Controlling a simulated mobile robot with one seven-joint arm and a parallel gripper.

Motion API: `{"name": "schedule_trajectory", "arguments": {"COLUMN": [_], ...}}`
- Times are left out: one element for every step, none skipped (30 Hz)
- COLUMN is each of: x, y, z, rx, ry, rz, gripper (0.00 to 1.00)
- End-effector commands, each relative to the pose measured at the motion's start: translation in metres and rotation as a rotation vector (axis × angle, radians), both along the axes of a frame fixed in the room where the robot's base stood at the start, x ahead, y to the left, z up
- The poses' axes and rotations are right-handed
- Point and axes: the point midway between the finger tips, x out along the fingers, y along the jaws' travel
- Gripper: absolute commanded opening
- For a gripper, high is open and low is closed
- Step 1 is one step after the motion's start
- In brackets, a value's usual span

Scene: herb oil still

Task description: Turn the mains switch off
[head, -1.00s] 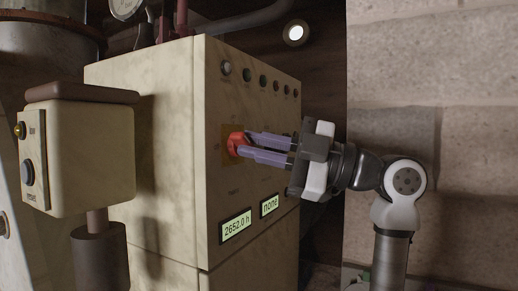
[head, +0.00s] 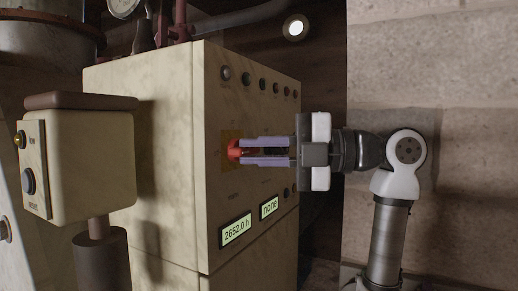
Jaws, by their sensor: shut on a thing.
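The mains switch (head: 233,150) is a red rotary handle on a yellow plate (head: 227,136) on the front of the cream cabinet. My gripper (head: 242,151) reaches in from the right and its two lilac fingers are shut on the red handle, one above and one below it. The fingers hide part of the handle, and its exact angle is hard to tell.
The cream cabinet (head: 140,110) has a row of small round lamps or buttons (head: 262,84) above the switch. Two lit displays, "2652.0 h" (head: 236,230) and "none" (head: 269,207), sit below. A smaller control box (head: 90,155) stands at left. A stone wall (head: 450,60) is at right.

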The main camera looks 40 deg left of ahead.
Motion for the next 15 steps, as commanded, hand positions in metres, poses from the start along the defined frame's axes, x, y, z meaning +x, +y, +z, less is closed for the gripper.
{"name": "schedule_trajectory", "arguments": {"x": [-0.0001,-0.0001,-0.0001,-0.0002,-0.0002,-0.0002,-0.0002,-0.0002,-0.0002,-0.0003,-0.0003,-0.0003,-0.0004,-0.0004,-0.0004], "y": [-0.0002,-0.0002,-0.0002,-0.0001,-0.0001,-0.0001,-0.0002,-0.0002,-0.0002,-0.0001,-0.0001,-0.0001,-0.0002,-0.0002,-0.0002], "z": [0.0,0.0,-0.0001,-0.0001,-0.0002,-0.0002,-0.0003,-0.0003,-0.0003,-0.0003,-0.0003,-0.0003,-0.0003,-0.0003,-0.0003], "rx": [0.001,0.002,0.002,0.002,0.003,0.003,0.003,0.003,0.003,0.003,0.003,0.003,0.003,0.003,0.003], "ry": [-0.008,-0.01,-0.012,-0.013,-0.014,-0.014,-0.014,-0.014,-0.014,-0.014,-0.014,-0.014,-0.014,-0.014,-0.014], "rz": [0.0,0.0,0.0,0.0,0.0,0.0,0.0,0.0,0.0,0.0,0.0,0.0,0.0,0.0,0.0], "gripper": [0.0,0.0,0.0,0.0,0.0,0.0,0.0,0.0,0.0,0.0,0.0,0.0,0.0,0.16,0.21]}}
